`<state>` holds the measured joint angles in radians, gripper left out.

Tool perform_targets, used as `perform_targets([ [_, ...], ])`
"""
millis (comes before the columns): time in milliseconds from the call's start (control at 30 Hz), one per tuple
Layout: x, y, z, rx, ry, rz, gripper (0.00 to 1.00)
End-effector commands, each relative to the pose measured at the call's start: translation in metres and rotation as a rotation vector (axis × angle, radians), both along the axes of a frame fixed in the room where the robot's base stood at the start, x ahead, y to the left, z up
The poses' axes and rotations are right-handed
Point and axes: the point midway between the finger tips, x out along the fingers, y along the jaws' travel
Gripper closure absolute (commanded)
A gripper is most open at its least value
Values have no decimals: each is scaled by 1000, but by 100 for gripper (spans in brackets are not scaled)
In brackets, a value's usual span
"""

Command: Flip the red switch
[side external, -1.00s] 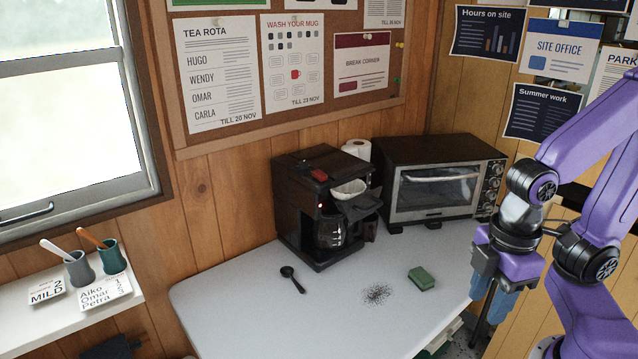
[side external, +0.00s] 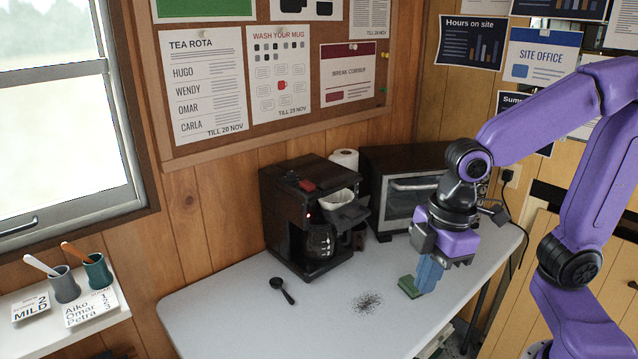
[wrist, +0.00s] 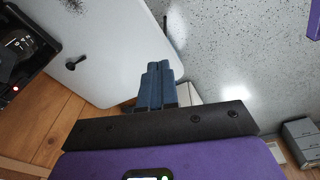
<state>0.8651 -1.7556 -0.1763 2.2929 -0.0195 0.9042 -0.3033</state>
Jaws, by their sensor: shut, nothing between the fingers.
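A small red switch (side external: 307,185) sits on top of the black coffee maker (side external: 283,215), at the back of the table. A small red light glows on the coffee maker's front. My gripper (side external: 427,287) points down, right of the coffee maker and well apart from the switch, with its blue fingers beside the green sponge. I cannot tell if they touch the sponge. In the wrist view the fingers (wrist: 156,72) are together with nothing held. Part of the coffee maker (wrist: 28,40) shows at the left edge there; I cannot make out the switch.
A toaster oven (side external: 385,190) stands behind my gripper. The green sponge (side external: 407,288), dark grounds (side external: 368,302) and a black scoop (side external: 282,290) lie on the white table (side external: 215,310). A glass jug (side external: 320,243) sits in the coffee maker. The table's front left is clear.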

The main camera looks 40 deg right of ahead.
Motion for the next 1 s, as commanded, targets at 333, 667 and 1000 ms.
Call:
perform_targets([
  [333,141,-7,35,-6,-165,143,100],
  [667,259,-70,61,-105,-310,274,100],
  [1000,301,-113,72,-176,-361,335,100],
])
